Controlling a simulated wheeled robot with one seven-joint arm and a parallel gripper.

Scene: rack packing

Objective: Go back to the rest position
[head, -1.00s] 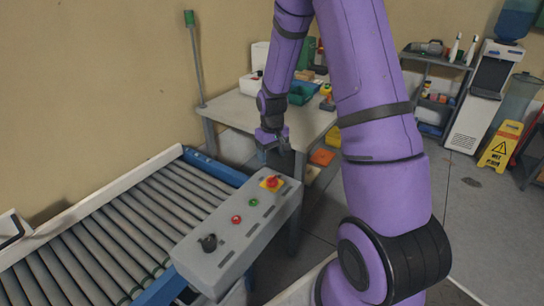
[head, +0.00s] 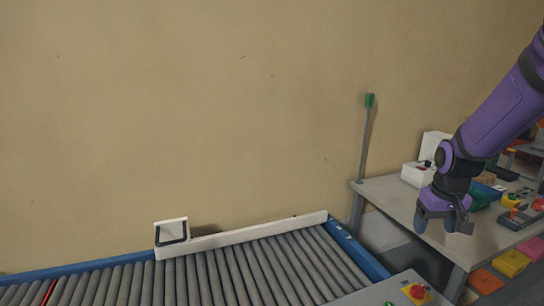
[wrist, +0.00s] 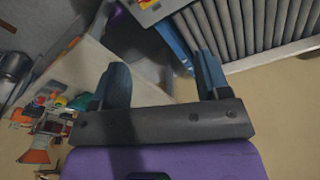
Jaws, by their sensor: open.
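My gripper (head: 437,222) is at the right of the head view, at the end of my purple arm. It hangs in front of the grey table (head: 385,190), with its fingers pointing down. In the wrist view my gripper (wrist: 160,85) shows two blue-grey fingers spread wide apart. Nothing is between them. Behind the fingers are the table edge, the floor and the conveyor's blue rail.
A roller conveyor (head: 215,285) with a blue frame and white guard runs along the wall. A control box (head: 375,292) with a red button stands at its end. The table holds a white box (head: 415,175) and several small items. Coloured bins (head: 487,281) sit lower right.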

